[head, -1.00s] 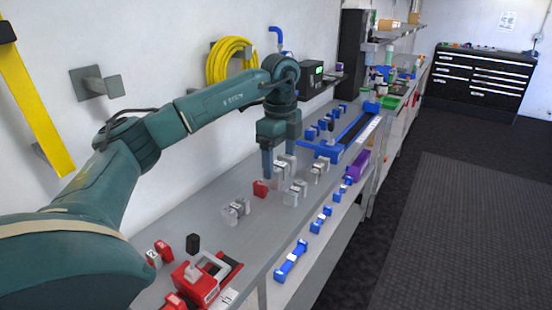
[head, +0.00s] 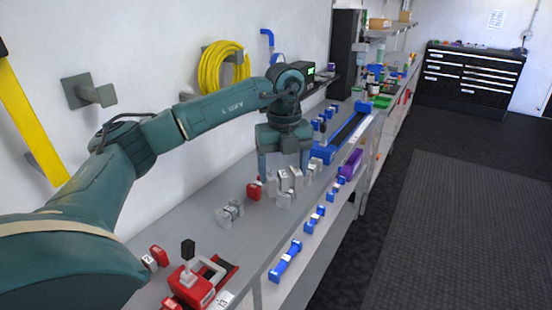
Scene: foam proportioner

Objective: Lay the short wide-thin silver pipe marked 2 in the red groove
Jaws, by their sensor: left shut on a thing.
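My left gripper (head: 284,172) points down over the bench, among several silver pieces. Its fingers stand on either side of a silver pipe (head: 283,181) and it is shut on it. The number on this pipe is too small to read, and I cannot tell whether it touches the bench. The red groove (head: 228,272) is part of the red fixture (head: 193,288) at the near end of the bench, well to the near left of the gripper. A black-knobbed lever stands on the fixture. My right gripper is out of view.
A red block (head: 254,191) and another silver piece (head: 230,212) lie on the near side of the gripper. Blue pieces (head: 286,261) lie along the front shelf. A blue fixture (head: 340,140) stands further back. The bench between gripper and red fixture is mostly clear.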

